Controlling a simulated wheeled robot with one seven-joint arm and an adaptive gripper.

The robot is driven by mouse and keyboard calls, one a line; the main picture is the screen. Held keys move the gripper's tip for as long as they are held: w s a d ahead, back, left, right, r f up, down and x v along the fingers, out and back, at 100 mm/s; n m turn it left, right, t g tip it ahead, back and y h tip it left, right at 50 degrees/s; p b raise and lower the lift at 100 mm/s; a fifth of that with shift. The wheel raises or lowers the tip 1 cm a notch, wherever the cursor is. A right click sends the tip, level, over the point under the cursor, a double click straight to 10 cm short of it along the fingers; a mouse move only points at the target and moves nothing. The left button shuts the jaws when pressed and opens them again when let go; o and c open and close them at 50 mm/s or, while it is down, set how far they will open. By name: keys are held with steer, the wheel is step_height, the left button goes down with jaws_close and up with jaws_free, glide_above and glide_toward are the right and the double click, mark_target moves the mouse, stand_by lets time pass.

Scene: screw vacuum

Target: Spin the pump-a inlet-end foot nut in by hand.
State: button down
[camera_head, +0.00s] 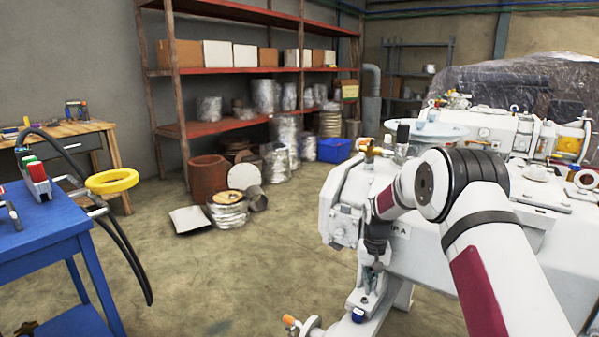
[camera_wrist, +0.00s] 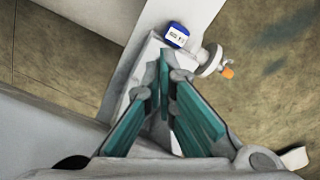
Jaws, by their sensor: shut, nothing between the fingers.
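Pump A (camera_head: 430,257) is the white machine on the right, with "P A" lettering partly hidden by my arm. At its near left end a white foot (camera_head: 364,300) reaches down to the floor; it also shows in the wrist view (camera_wrist: 122,98). My gripper (camera_head: 366,279) points down just above this foot. In the wrist view my gripper (camera_wrist: 165,62) has its teal finger pads brought together at the tips, with nothing seen between them. The tips are over the foot's outer end. I cannot make out the foot nut; the fingers may hide it.
A round flange with an orange-tipped handle (camera_wrist: 217,64) is close to the right. A blue cart (camera_head: 45,235) stands at left; the floor between (camera_head: 210,285) is mostly clear.

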mark_target(363, 308)
steer(key=shift+f+b, duration=1.7)
steer(key=shift+f, duration=1.8)
steer(key=shift+s+d+f, duration=0.1)
steer(key=shift+w+b, duration=0.35)
steer(key=shift+w, duration=0.25)
steer(key=shift+a, duration=0.5)
steer(key=shift+s, duration=0.15)
steer(key=shift+s+a+p, duration=0.1)
steer(key=shift+s+p, duration=0.15)
steer(key=shift+p, duration=0.05)
steer(key=shift+w+d+r+p, duration=0.15)
steer(key=shift+r+p, duration=0.7)
steer(key=shift+r, duration=0.7)
steer(key=shift+s+d+r+p, duration=0.1)
steer(key=shift+r+p, duration=0.7)
steer(key=shift+r, duration=0.75)
